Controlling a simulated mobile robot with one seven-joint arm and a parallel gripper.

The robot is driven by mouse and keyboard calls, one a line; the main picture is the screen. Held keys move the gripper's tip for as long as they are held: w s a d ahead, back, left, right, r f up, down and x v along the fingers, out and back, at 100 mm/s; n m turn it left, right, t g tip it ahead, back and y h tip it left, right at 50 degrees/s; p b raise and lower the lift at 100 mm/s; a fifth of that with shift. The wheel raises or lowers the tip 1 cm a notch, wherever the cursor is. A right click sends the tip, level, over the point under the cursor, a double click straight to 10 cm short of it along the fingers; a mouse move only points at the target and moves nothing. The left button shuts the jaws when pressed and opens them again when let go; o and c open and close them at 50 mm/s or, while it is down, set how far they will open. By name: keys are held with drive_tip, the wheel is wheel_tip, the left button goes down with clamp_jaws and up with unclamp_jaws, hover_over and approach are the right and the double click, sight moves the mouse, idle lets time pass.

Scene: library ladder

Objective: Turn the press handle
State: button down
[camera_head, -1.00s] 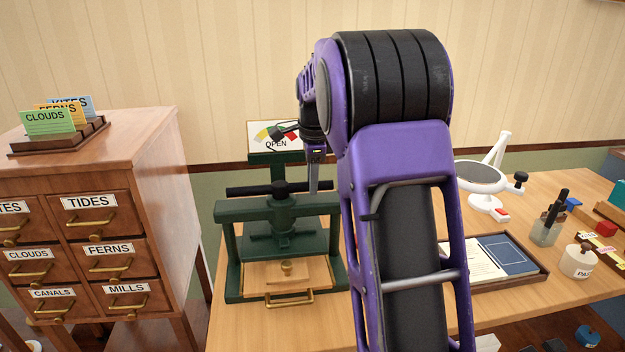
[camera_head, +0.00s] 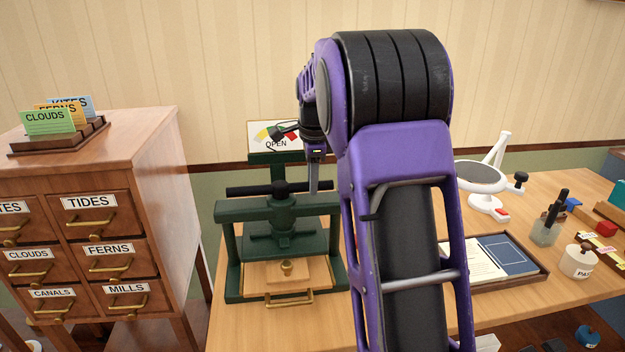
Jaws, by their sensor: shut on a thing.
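The green press (camera_head: 284,207) stands on the wooden desk, left of my arm. Its dark press handle (camera_head: 255,190) is a horizontal bar across the top, lying roughly left to right. A dial plate (camera_head: 274,137) behind it has coloured sectors, a dark pointer and the word OPEN. My gripper (camera_head: 314,185) points down at the right end of the handle and is shut on it. My arm hides part of the gripper and the handle's right end.
A card cabinet (camera_head: 150,150) with labelled drawers stands to the left. Right of my arm are a tray with papers (camera_head: 490,262), a white magnifier (camera_head: 484,180) and a pen cup (camera_head: 546,230). The press's wooden drawer (camera_head: 290,298) faces front.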

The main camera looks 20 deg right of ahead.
drive_tip(key=shift+r, duration=0.1)
idle(0.3)
drive_tip(key=shift+s+a+m+h+p, duration=0.2)
drive_tip(key=shift+s+m+p, duration=0.25)
drive_tip(key=shift+m, duration=0.35)
drive_tip(key=shift+s+a+m+h+p, duration=0.1)
drive_tip(key=shift+s+a+m+p, duration=0.2)
drive_tip(key=shift+s+m, duration=0.35)
drive_tip(key=shift+s+a+m+g+h+p, duration=0.15)
drive_tip(key=shift+s+a+m+p, duration=0.25)
drive_tip(key=shift+m, duration=0.6)
drive_tip(key=shift+s+a+m+g+h+p, duration=0.15)
drive_tip(key=shift+s+a+m+p, duration=0.15)
drive_tip(key=shift+m, duration=0.65)
drive_tip(key=c, duration=0.6)
unclamp_jaws()
drive_tip(key=shift+c, duration=0.2)
wheel_tip(320, 180, up, 17)
drive_tip(key=s+a+p, duration=0.2)
drive_tip(key=shift+s+a, duration=0.15)
drive_tip(key=shift+s, duration=0.1)
